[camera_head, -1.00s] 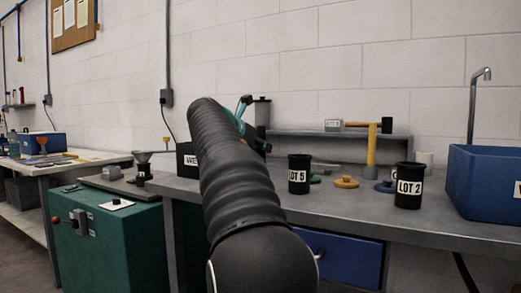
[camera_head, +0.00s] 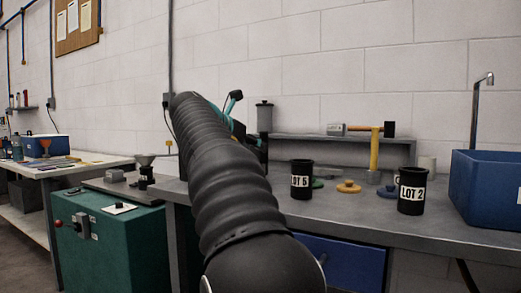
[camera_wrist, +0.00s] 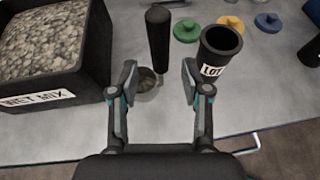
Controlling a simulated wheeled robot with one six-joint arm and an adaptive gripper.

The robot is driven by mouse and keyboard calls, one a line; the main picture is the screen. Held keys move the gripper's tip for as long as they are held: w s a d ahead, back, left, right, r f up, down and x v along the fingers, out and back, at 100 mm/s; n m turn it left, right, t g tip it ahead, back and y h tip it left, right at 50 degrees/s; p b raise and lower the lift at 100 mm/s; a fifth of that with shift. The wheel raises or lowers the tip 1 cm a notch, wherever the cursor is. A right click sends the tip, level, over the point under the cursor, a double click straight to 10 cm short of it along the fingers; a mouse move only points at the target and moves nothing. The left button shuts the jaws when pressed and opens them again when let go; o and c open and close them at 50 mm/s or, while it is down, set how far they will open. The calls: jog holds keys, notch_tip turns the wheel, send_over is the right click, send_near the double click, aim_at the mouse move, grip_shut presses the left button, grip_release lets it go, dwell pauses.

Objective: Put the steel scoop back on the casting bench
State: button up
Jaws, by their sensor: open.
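In the wrist view, a tool with a thick black handle (camera_wrist: 158,40) and a small grey metal bowl (camera_wrist: 147,83) is at the grey bench; it looks like the steel scoop. My gripper (camera_wrist: 160,72) is open, with a finger on each side of it. I cannot tell whether the fingers touch it. The handle points away from my gripper. In the head view my arm hides the scoop and most of my gripper. The grey bench (camera_head: 340,208) runs along the wall; a second bench (camera_head: 90,168) stands at the far left.
The WET MIX box (camera_wrist: 55,92) is close on the left. The LOT 5 cup (camera_head: 302,180) is close on the right, with the LOT 2 cup (camera_head: 412,190) and a blue bin (camera_head: 490,185) farther right. Several coloured lids lie behind. A hammer (camera_head: 360,130) rests on the shelf.

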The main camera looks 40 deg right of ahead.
jog(key=v, duration=0.6)
jog(key=shift+a+p, duration=0.25)
jog(key=shift+p, duration=0.05)
jog(key=shift+s, duration=0.1)
jog(key=s+a+f+m+y, duration=0.4)
jog(key=s+a+f+m, duration=0.3)
jog(key=f, duration=0.6)
jog(key=s+a+f+m+t+y, duration=0.1)
jog(key=s+a+f+m+y, duration=0.3)
jog(key=f, duration=0.9)
jog(key=s+a+f+m+t+y, duration=0.1)
jog(key=s+a+f+m+y, duration=0.4)
jog(key=s+a+f+m, duration=0.5)
jog(key=s+a+f, duration=0.3)
jog(key=a, duration=0.1)
jog(key=shift+s, duration=0.3)
